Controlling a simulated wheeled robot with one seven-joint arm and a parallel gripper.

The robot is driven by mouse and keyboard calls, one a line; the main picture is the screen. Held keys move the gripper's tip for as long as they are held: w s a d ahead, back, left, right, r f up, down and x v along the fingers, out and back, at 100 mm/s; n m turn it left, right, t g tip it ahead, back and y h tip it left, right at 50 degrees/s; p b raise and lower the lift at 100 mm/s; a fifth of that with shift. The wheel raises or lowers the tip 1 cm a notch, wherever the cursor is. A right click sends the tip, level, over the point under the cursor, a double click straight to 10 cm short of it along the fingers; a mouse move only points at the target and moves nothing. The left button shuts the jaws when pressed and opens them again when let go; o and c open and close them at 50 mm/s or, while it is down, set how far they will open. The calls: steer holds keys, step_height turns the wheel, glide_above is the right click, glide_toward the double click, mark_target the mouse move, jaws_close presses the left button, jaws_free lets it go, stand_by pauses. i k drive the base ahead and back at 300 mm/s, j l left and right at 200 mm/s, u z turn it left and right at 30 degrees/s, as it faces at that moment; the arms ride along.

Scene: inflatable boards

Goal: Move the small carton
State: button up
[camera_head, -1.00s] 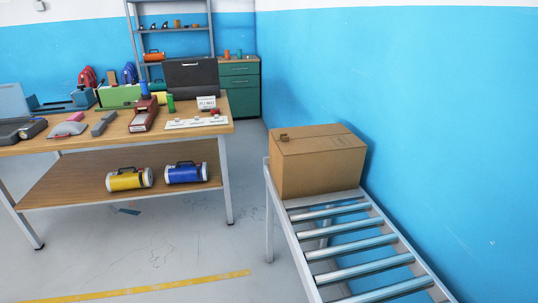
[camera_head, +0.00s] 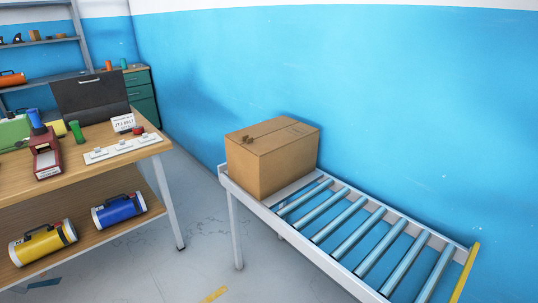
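A brown cardboard carton (camera_head: 272,158) sits closed and upright on the far left end of a metal roller conveyor (camera_head: 298,232), close to the blue wall. A small dark mark or tab shows on its top near the left edge. No other carton is in view. My gripper is not in view, and nothing touches the carton except the conveyor under it.
A wooden workbench (camera_head: 85,153) with tools stands at the left; its lower shelf holds a yellow canister (camera_head: 42,243) and a blue canister (camera_head: 119,210). A green cabinet (camera_head: 142,95) stands behind. Floor between bench and conveyor is clear. The blue wall (camera_head: 400,100) runs behind the conveyor.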

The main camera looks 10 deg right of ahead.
mark_target(261, 177)
steer(key=i+j, duration=0.3)
steer(key=i, duration=0.2)
steer(key=i+j+u, duration=0.1)
steer(key=i+j, duration=0.2)
steer(key=i, duration=0.15)
steer(key=i+j, duration=0.3)
steer(key=i, duration=0.2)
steer(key=i+j+u, duration=0.1)
steer(key=i+j, duration=0.15)
steer(key=i, duration=0.25)
steer(key=i+j, duration=0.25)
steer(key=i, duration=0.25)
steer(key=i+j+u, duration=0.15)
steer(key=i, duration=0.3)
steer(key=j, duration=0.05)
